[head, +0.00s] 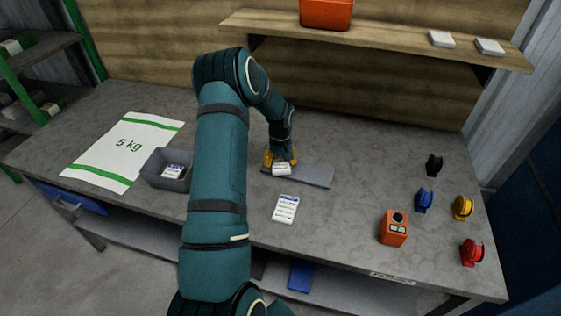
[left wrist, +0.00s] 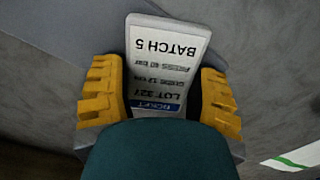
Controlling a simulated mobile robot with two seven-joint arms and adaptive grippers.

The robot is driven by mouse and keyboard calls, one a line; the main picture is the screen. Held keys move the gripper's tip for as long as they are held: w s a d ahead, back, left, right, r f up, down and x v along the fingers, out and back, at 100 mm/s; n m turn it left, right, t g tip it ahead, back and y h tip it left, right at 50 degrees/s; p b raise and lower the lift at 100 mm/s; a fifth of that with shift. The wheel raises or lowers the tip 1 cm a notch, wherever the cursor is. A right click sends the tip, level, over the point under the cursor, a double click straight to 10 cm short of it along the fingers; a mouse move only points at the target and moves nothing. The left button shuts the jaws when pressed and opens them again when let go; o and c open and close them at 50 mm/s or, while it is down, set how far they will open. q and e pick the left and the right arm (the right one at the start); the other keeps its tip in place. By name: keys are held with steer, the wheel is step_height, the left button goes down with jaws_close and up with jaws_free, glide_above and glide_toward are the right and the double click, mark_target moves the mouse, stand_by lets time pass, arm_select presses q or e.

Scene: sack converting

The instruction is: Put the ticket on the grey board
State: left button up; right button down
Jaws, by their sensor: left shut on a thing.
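The ticket (head: 282,169) is a small white card held in my left gripper (head: 281,160). In the left wrist view the ticket (left wrist: 165,55) shows "BATCH 5", "LOT 227" and a blue band, with the yellow fingers on both its sides. The grey board (head: 312,177) is a flat slab on the bench, and the ticket is at its left end. In the left wrist view smooth grey (left wrist: 75,30) shows behind the ticket. I cannot tell whether the ticket touches the board. My right gripper is not in view.
Another white printed card (head: 285,208) lies in front of the board. An orange device (head: 393,228) and several coloured reels (head: 463,207) stand at right. A shelf (head: 380,38) runs along the back.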

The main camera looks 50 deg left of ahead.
mark_target(280, 162)
arm_select(q)
steer(key=shift+f, duration=0.1)
steer(key=o, duration=1.1)
steer(key=shift+r, duration=0.35)
step_height(280, 162, up, 12)
steer(key=p, duration=0.1)
steer(key=shift+f, duration=0.15)
steer(key=shift+p, duration=0.35)
